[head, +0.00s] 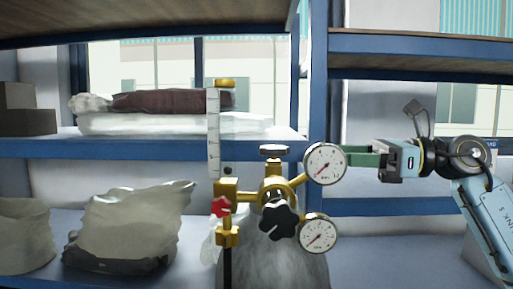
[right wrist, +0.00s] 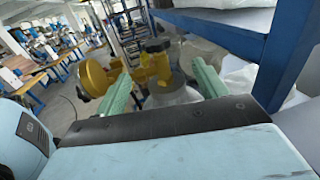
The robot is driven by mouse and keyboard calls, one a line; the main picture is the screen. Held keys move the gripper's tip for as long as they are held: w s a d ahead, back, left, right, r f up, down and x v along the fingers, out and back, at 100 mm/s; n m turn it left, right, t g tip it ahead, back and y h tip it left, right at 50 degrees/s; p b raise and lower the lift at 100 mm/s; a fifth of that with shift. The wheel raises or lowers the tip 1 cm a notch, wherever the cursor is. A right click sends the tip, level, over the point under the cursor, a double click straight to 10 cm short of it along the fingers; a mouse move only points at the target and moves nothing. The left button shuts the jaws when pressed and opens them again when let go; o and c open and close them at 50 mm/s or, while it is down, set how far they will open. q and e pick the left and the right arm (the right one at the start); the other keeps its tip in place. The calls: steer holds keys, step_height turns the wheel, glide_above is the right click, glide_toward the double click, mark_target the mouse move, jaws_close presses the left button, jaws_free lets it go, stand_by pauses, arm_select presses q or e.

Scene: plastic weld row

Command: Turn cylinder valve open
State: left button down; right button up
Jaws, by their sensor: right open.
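A grey gas cylinder (head: 285,265) stands at the bottom centre of the head view, with brass valve and regulator fittings (head: 270,190) on top. A round handwheel (head: 274,150) sits highest on the brass, beside the upper gauge (head: 325,164). A black star knob (head: 279,220) is in front, with a lower gauge (head: 318,233) to its right. My right gripper (head: 352,158) reaches in from the right; the upper gauge partly hides its green fingertips. In the right wrist view the fingers (right wrist: 158,72) are apart, with the brass valve (right wrist: 156,62) beyond and between them. My left gripper is not in view.
A clear scaled flow tube (head: 213,135) and a red knob (head: 221,206) are left of the valve. Blue-framed shelves (head: 150,149) stand behind, holding bags and boxes. A white sack (head: 130,225) sits lower left. A blue shelf post (right wrist: 285,50) is close on the right in the wrist view.

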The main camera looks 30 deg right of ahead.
mark_target(274, 146)
steer(key=p+x, duration=0.2)
steer(key=x, duration=0.2)
steer(key=p+x, duration=0.2)
steer(key=x, duration=0.1)
steer(key=p+x, duration=0.2)
steer(key=x, duration=0.2)
steer(key=shift+a+r, duration=0.25)
steer(key=shift+a, duration=0.15)
steer(key=shift+w+a+p, duration=0.25)
steer(key=shift+p, duration=0.05)
steer(key=shift+w+a+f, duration=0.1)
steer(key=shift+w+a, duration=0.05)
steer(key=shift+w, duration=0.05)
steer(key=shift+a+f, duration=0.1)
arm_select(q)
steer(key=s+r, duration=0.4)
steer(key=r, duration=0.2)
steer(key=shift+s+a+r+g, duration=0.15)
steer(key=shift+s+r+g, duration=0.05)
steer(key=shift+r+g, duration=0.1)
arm_select(e)
steer(key=c, duration=1)
